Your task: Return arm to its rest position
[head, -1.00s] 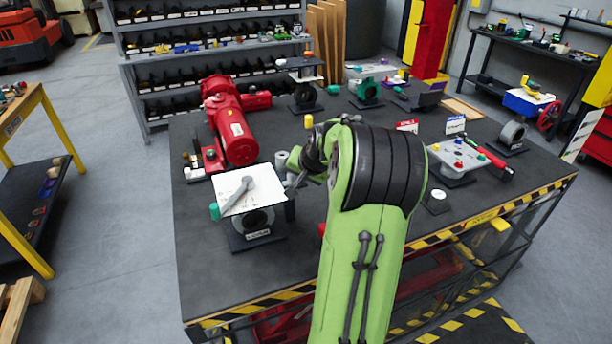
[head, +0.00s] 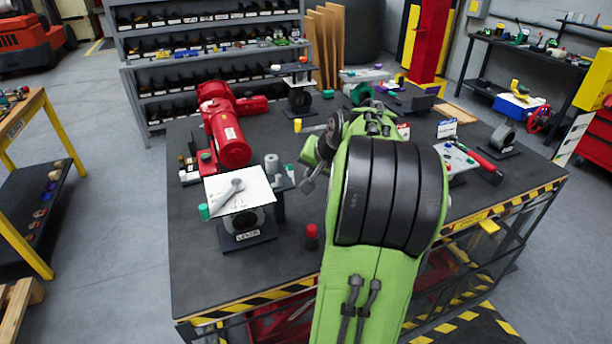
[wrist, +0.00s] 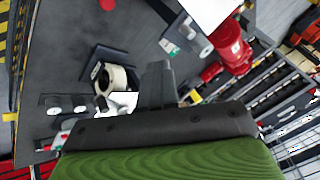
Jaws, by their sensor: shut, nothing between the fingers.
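My green arm with its black joint cover stands folded over the front middle of the workbench (head: 215,275) in the head view. Its elbow fills the right of centre, and the wrist end behind it is partly hidden. In the wrist view my gripper (wrist: 157,85) shows as dark fingers closed together, with nothing held. The fingers point over the bench and appear clear of the objects.
A stand with a white plate and grey lever (head: 238,190) is left of my arm. A red-capped piece (head: 312,236) stands close by. The red actuator (head: 230,140) is behind. The bench's front left is clear.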

